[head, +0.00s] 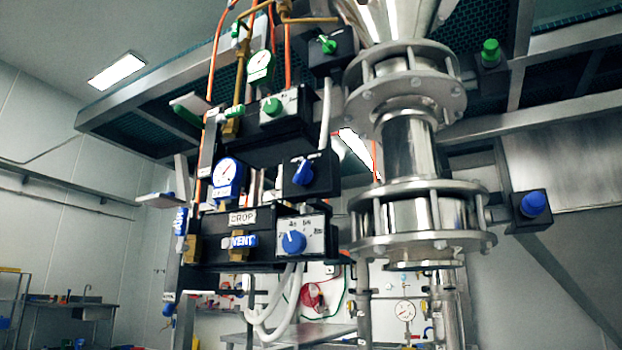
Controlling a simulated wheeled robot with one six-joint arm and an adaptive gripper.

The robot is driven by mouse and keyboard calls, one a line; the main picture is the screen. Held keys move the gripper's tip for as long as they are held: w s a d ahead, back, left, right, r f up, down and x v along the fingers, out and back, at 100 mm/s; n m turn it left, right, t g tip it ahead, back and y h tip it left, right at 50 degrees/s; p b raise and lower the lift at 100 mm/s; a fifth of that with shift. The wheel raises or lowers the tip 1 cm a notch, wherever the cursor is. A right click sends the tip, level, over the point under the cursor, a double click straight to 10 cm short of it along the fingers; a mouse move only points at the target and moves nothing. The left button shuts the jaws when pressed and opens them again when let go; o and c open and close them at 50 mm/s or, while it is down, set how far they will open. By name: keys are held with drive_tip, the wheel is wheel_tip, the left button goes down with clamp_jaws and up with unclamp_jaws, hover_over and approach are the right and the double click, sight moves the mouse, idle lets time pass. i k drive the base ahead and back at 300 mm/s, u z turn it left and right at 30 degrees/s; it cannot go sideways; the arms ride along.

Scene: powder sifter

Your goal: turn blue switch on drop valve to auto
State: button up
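A blue rotary switch (293,242) sits on a white plate on the front of the lower black control box, right of the labels "DROP" (242,217) and "VENT" (242,241). The small print around this switch is too blurred to read surely, so its setting cannot be told. A second blue knob (302,172) is on a black box just above it, its handle tilted. A steel flanged valve body (420,225) stands to the right. My gripper is not in this view.
A blue gauge (228,178) and several levers and pipes crowd the left side. Above is a similar unit with a green switch (272,106). White hoses (272,325) hang below. A blue button (533,204) is at the right. The space in front of the lower box looks clear.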

sight(305, 175)
drive_tip(key=u, duration=1.8)
drive_tip(key=k, duration=0.55)
drive_tip(key=z, duration=0.95)
drive_tip(key=i, duration=0.2)
drive_tip(key=u, duration=0.2)
